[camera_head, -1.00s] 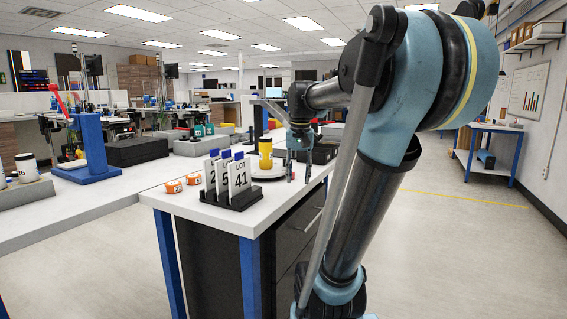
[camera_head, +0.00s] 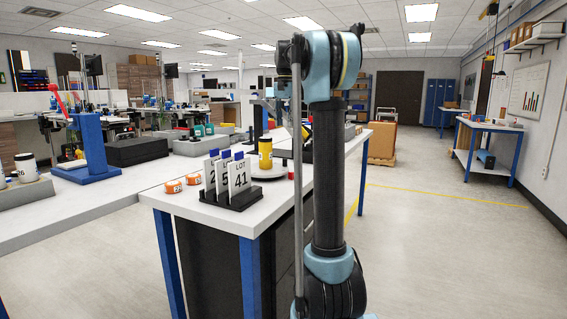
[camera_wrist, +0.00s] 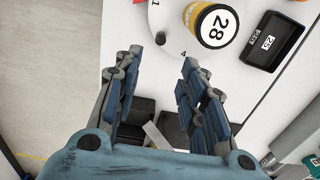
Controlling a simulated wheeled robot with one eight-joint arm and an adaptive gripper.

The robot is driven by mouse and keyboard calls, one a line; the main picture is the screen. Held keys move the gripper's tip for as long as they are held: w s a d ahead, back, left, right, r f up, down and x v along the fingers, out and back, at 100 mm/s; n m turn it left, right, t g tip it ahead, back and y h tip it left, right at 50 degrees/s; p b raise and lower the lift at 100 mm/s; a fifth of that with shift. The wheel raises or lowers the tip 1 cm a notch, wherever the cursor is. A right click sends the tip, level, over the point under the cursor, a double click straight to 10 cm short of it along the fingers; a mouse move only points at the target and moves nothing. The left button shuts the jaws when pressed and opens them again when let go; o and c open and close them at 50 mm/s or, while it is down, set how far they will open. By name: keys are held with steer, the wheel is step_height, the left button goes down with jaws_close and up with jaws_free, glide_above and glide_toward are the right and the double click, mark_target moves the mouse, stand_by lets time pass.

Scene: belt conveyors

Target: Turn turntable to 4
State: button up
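The turntable (camera_head: 264,177) is a pale round disc on the white bench in the head view, with a yellow canister (camera_head: 265,152) standing on it. In the wrist view part of the disc (camera_wrist: 168,18) shows at the top, with the numerals 1 and 4 by its edge. The canister (camera_wrist: 212,26) there has a round label reading 28. A small dark round piece (camera_wrist: 160,38) sits near the disc's edge. My gripper (camera_wrist: 162,60) is open, with nothing visible between its fingers, and its tips are near the 4. Contact cannot be told.
A black holder with number cards (camera_head: 233,201) reading LOT 41 and two orange tubs (camera_head: 173,187) stand at the bench's near side. Open floor (camera_head: 430,240) lies right of the bench.

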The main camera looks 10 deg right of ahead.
glide_toward(285, 159)
steer(key=f, duration=0.7)
steer(key=w+f, duration=0.1)
steer(key=f, duration=0.2)
steer(key=shift+f, duration=0.15)
